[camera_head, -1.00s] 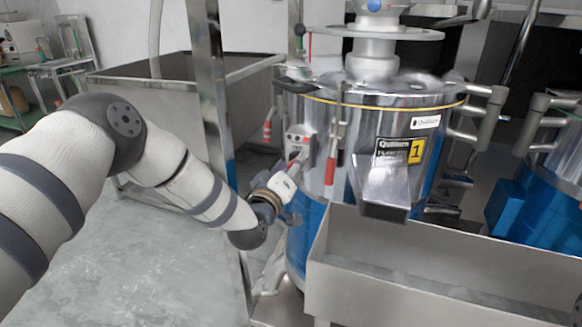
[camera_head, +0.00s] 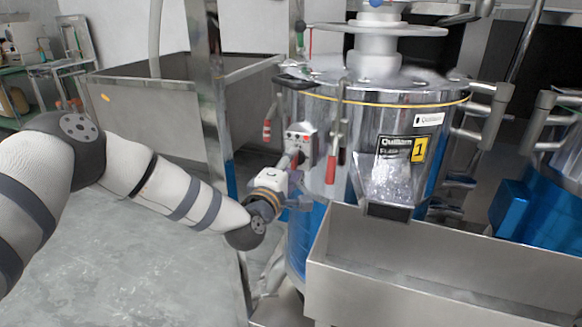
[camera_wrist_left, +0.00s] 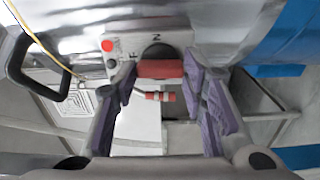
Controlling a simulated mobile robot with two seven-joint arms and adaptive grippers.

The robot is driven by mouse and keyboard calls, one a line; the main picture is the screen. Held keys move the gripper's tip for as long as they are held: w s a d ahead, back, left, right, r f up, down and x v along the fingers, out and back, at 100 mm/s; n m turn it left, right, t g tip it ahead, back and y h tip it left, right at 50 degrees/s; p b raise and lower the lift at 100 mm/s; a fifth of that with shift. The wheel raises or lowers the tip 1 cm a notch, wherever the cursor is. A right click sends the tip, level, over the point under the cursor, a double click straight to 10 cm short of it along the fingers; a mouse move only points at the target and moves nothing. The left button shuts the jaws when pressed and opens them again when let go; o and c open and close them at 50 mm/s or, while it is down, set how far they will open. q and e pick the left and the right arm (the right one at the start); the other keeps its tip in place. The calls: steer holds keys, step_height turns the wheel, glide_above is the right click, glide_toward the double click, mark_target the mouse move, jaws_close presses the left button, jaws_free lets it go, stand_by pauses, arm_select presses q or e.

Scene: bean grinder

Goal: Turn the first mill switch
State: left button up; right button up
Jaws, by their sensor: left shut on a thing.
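The first mill (camera_head: 400,130) is a shiny steel drum with a blue lower part and a yellow "1" label. Its switch box (camera_head: 300,139) is a pale panel on the drum's left front. In the left wrist view, the dark round mill switch (camera_wrist_left: 159,52) with a red bar sits beside a red light. My left gripper (camera_head: 295,168) is at the switch box, and its fingers (camera_wrist_left: 162,78) are shut on the switch from both sides. The fingers partly hide it. My right gripper is in neither view.
A steel bin (camera_head: 430,270) stands below the mill's spout (camera_head: 385,185). Red-handled levers hang beside the switch box. A metal post (camera_head: 208,90) rises left of the mill, near my arm. A second mill (camera_head: 550,200) is at the right.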

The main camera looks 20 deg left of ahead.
arm_select(q)
steer(key=shift+n, duration=0.3)
stand_by(0.4)
steer(key=o, duration=1.2)
steer(key=shift+c, duration=0.2)
steer(key=shift+s, duration=0.1)
steer(key=s, duration=1.2)
steer(key=shift+a, duration=0.15)
